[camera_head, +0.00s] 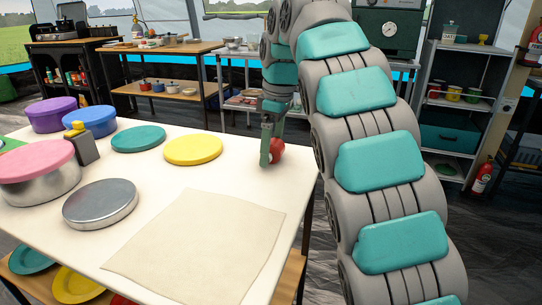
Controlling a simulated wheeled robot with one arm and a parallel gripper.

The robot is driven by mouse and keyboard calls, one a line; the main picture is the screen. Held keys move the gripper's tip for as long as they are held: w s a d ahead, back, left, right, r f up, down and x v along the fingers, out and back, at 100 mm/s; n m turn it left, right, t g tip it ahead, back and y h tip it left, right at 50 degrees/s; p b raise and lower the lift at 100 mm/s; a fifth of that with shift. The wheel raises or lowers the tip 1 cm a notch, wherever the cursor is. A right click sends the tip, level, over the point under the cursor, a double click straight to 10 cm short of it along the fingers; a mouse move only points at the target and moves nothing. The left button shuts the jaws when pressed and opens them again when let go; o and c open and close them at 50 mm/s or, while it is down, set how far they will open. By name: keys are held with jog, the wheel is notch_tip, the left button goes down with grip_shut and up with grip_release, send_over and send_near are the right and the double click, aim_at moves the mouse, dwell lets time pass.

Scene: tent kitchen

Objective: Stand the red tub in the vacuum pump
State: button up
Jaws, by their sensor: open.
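My gripper (267,160) points down over the table's far right corner, its jaws open. A small rounded red object (277,150) is right beside its fingers and partly hidden by them. It may be the red tub; I cannot tell whether the fingers touch it. A green cabinet with a round gauge (389,29) stands at the back, partly hidden by my arm; it may be the vacuum pump. A small red container (434,90) also stands on the right shelf unit.
The white table (150,240) holds a purple tub (50,116), a blue tub (90,122), a pink-lidded metal tub (40,188), teal (138,139) and yellow (193,150) discs, a metal disc (100,205) and a cloth (200,245). A fire extinguisher (482,180) stands right.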

jog(key=shift+r, duration=0.1)
jog(key=c, duration=1.3)
jog(key=shift+r, duration=0.1)
